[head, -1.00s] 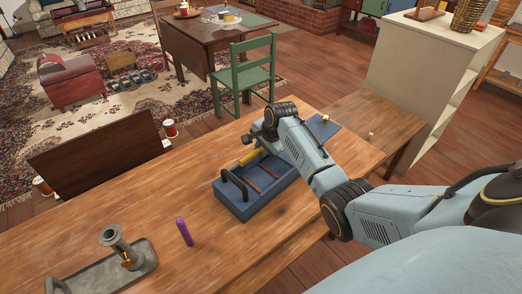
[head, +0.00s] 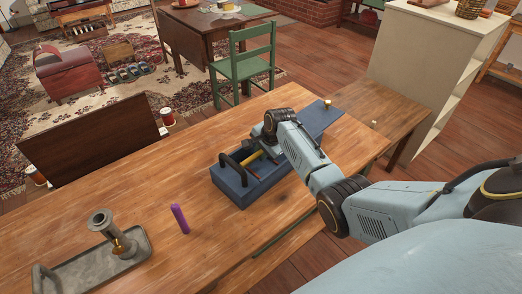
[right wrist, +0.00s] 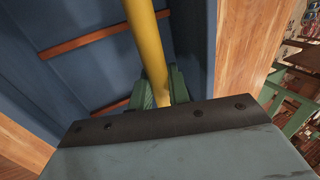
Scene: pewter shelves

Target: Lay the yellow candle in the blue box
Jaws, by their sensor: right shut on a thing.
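The blue box (head: 232,189) stands on the wooden table, with a dark handle and thin brown strips inside. The yellow candle (head: 253,163) is at the box, partly hidden by my right arm. My right gripper (head: 262,150) is over the box. In the right wrist view, the green fingers (right wrist: 160,90) are shut on the yellow candle (right wrist: 147,45). The blue interior (right wrist: 85,75) lies behind the candle; I cannot tell if the candle touches the bottom. My left gripper is not in view.
A grey tray (head: 85,272) with a metal candle holder (head: 103,221) is at the front left. A blue panel (head: 322,117) lies behind my right arm. A green chair (head: 243,62) stands beyond the table.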

